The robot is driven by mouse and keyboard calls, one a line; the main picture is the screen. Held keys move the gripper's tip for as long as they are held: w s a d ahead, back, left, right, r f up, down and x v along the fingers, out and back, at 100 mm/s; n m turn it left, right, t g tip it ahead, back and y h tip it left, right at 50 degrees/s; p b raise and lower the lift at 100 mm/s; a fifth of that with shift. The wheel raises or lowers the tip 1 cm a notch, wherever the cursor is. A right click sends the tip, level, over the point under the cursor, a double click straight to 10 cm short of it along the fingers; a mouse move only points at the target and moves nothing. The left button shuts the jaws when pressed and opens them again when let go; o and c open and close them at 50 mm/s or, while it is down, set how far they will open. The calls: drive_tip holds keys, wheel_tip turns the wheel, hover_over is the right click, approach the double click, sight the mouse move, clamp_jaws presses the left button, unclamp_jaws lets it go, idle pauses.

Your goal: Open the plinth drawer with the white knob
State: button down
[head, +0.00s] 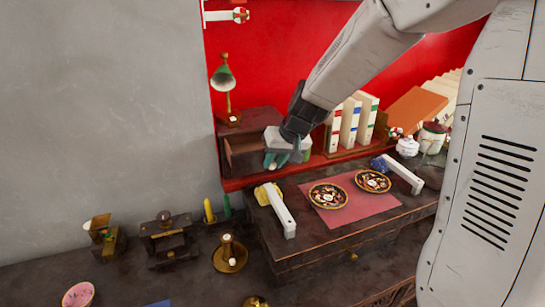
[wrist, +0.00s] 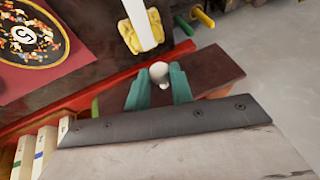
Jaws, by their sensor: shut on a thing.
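The dark wooden plinth (head: 245,119) stands against the red back wall, with a green lamp on top. Its left end shows a framed, recessed-looking panel (head: 243,156); I cannot tell how far its drawer is out. My gripper (head: 278,162) is at the plinth's right side, pointing down and toward the front. In the wrist view, the teal fingers of my gripper (wrist: 157,84) are shut on the white knob (wrist: 158,72), one on each side. A brown wooden face (wrist: 212,68) shows beside them. In the head view the fingers hide the knob.
Two patterned plates (head: 328,195) rest on a pink mat (head: 362,217). White books (head: 350,122) stand to the right. The green lamp (head: 224,79) rises above the plinth.

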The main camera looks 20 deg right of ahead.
drive_tip(key=shift+s, duration=0.9)
drive_tip(key=c, duration=1.2)
unclamp_jaws()
drive_tip(key=v, duration=0.7)
drive_tip(key=shift+r, duration=0.4)
drive_tip(key=shift+s+d, duration=0.1)
drive_tip(key=shift+s, duration=0.05)
